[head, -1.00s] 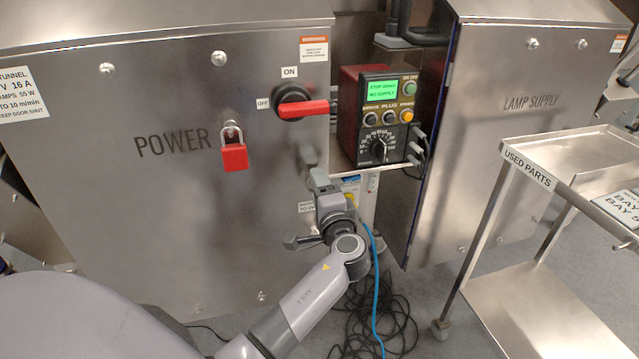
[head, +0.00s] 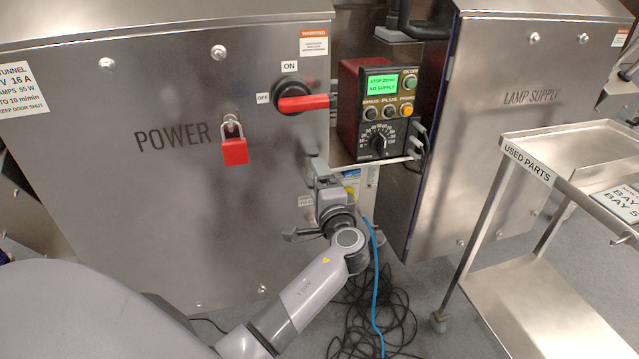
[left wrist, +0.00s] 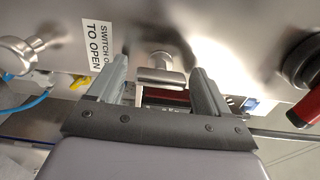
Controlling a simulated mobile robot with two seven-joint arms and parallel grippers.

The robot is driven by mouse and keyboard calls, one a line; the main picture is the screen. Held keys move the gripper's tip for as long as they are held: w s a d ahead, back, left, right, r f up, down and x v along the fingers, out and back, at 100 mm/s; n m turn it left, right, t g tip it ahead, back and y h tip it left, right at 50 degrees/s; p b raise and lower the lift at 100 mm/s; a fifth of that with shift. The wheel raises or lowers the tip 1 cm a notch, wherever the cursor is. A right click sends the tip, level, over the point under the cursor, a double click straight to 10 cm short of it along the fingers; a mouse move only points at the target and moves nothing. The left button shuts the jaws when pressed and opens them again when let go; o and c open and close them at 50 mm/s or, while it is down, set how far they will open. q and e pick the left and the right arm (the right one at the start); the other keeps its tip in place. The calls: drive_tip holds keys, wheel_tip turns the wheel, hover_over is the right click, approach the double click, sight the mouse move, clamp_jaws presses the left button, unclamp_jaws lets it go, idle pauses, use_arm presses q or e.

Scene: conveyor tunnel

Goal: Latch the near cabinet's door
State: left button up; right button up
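The near cabinet (head: 90,200) is a brushed steel box marked POWER, its door front looking closed. A small silver T-shaped latch handle (left wrist: 160,74) shows on its face in the left wrist view, beside a "SWITCH O... TO OPEN" label (left wrist: 97,45). My left gripper (head: 321,170) is at the door's right edge, below the rotary switch. In the left wrist view its fingers (left wrist: 160,66) are apart, one on each side of the handle, with gaps showing. My gripper hides the handle in the head view. My right gripper is out of view.
A red rotary switch handle (head: 303,103) and a red padlock (head: 234,151) are on the cabinet front. A control box (head: 378,110) stands on a shelf right of it. The lamp supply cabinet (head: 500,130) and a steel cart (head: 545,300) are further right. Cables (head: 375,320) lie on the floor.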

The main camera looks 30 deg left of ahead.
use_arm(q)
drive_tip(key=v, duration=0.7)
